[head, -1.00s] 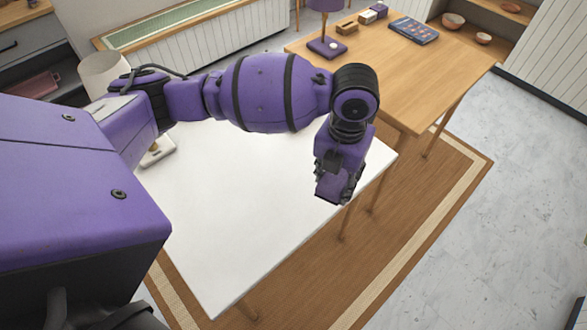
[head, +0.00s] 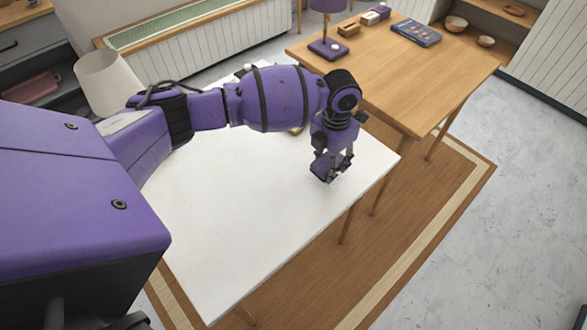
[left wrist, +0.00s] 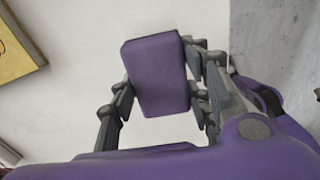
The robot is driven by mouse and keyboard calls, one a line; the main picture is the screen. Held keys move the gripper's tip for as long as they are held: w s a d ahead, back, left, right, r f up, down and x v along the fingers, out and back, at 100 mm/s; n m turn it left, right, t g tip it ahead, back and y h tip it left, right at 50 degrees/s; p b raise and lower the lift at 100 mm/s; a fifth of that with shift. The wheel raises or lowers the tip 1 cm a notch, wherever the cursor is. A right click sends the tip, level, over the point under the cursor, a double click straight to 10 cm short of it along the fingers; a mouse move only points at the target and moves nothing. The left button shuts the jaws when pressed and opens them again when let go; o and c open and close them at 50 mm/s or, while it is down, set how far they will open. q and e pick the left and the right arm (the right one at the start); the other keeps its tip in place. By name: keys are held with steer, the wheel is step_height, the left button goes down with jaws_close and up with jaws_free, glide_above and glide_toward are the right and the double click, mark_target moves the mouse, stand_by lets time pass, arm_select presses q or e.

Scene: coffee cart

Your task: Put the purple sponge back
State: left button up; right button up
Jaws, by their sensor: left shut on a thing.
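The purple sponge (left wrist: 157,72) is a block held between the fingers of my left gripper (left wrist: 160,95) in the left wrist view. In the head view my left gripper (head: 335,172) points down over the right part of the white table (head: 230,225). The sponge (head: 321,167) shows there as a purple patch at the fingers. I cannot tell whether it touches the table. My right gripper is in neither view.
A wooden table (head: 440,85) behind carries a purple lamp (head: 328,45) and a book (head: 416,32). A pale lampshade (head: 107,82) stands at the left. A wooden-edged object (left wrist: 18,50) lies left of the sponge in the wrist view. The white table's front is clear.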

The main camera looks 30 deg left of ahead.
mark_target(327, 168)
arm_select(q)
steer(key=shift+w+a+f, duration=0.1)
steer(key=shift+w+f, duration=0.25)
steer(key=shift+w, duration=0.05)
steer(key=shift+w+a+f, duration=0.1)
steer(key=shift+w+f, duration=0.05)
steer(key=shift+f, duration=1.5)
steer(key=shift+f, duration=0.1)
steer(key=o, duration=1.2)
step_height(327, 168, up, 12)
steer(key=shift+r, duration=0.15)
